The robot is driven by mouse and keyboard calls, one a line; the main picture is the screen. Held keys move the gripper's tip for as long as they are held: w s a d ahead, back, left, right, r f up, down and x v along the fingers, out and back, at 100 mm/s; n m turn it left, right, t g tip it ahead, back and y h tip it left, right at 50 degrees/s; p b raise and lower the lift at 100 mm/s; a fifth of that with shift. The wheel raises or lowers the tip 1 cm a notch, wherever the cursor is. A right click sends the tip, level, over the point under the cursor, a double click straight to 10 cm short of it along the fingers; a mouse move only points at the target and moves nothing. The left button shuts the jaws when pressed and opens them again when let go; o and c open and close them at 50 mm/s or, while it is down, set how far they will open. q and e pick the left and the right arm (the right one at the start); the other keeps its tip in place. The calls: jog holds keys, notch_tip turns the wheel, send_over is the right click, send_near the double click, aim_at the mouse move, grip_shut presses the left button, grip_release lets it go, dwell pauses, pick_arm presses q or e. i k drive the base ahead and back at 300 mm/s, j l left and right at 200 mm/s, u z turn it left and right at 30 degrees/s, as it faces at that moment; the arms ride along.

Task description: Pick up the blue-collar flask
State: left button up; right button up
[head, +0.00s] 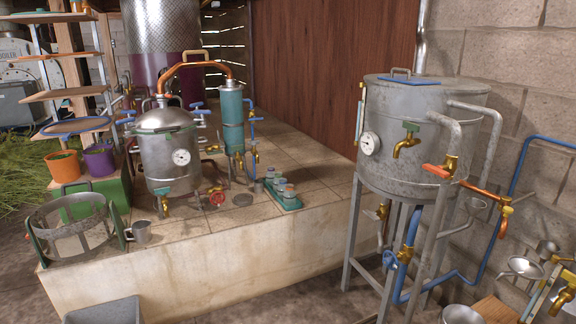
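Several small vessels (280,184) stand in a row on a green tray (292,206) on the tiled platform. They are small in the picture, and I cannot tell for certain which one has a blue collar. The tray lies to the right of the still pot and in front of the teal condenser cylinder. Neither of my grippers shows in the head view.
The steel still pot (168,150) and the teal cylinder (232,118) stand on the platform (230,240). A large grey tank (415,150) on legs stands to the right. A metal mug (141,232) and a ring basket (75,230) sit at the left edge.

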aim_at(281, 187)
jog(key=i+j+u, duration=0.1)
jog(key=i+u, duration=0.25)
jog(key=i, duration=1.5)
